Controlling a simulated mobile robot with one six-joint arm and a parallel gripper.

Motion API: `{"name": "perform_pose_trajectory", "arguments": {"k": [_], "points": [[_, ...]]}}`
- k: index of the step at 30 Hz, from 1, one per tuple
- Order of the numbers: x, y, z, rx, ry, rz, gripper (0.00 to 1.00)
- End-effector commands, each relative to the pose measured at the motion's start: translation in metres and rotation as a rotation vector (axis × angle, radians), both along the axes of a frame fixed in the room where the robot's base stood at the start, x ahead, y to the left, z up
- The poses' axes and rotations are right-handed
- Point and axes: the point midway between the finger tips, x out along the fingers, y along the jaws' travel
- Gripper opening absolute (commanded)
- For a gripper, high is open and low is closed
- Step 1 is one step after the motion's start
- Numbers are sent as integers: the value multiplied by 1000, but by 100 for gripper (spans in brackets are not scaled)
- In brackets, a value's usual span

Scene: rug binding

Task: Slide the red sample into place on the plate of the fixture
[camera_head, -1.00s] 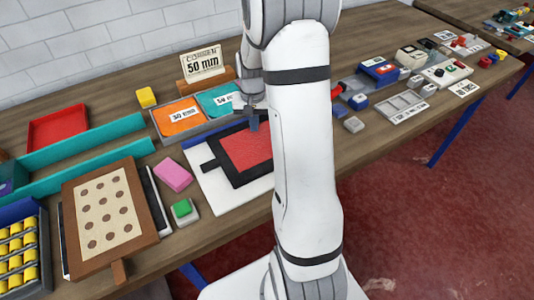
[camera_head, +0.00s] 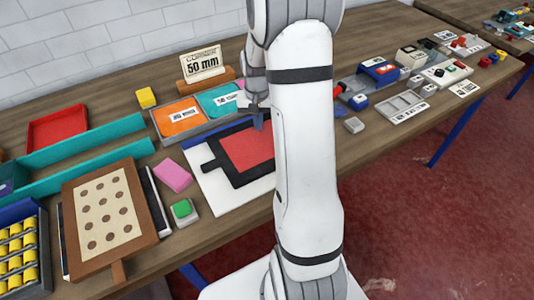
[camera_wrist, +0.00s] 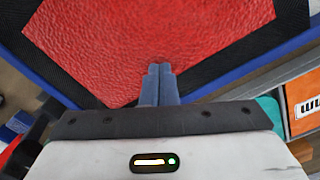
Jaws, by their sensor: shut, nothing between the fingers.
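The red sample (camera_head: 247,150) lies flat on a black piece with a tab (camera_head: 208,167), on the white plate (camera_head: 224,200) of the fixture. Black shows around the sample's visible edges; my arm hides its right part. My gripper (camera_head: 259,123) is shut and empty, its blue fingers pointing down at the sample's far edge. In the wrist view the fingertips (camera_wrist: 158,70) overlap the edge of the red sample (camera_wrist: 140,35); whether they touch it I cannot tell. A blue strip (camera_wrist: 245,78) runs beyond the black border.
A grey tray with orange (camera_head: 181,115) and teal (camera_head: 222,99) cards stands just behind the fixture. A pink block (camera_head: 173,175) and a green-topped block (camera_head: 183,209) lie to its left. A 50 mm sign (camera_head: 202,64) stands behind.

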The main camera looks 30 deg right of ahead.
Motion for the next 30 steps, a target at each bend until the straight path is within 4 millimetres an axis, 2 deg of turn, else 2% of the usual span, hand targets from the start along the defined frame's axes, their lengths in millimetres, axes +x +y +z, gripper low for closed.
{"name": "perform_pose_trajectory", "arguments": {"k": [14, 30], "points": [[0, -2, 3, 0, 0, 1, 0], [0, -2, 46, 0, -1, 1, 0]]}}
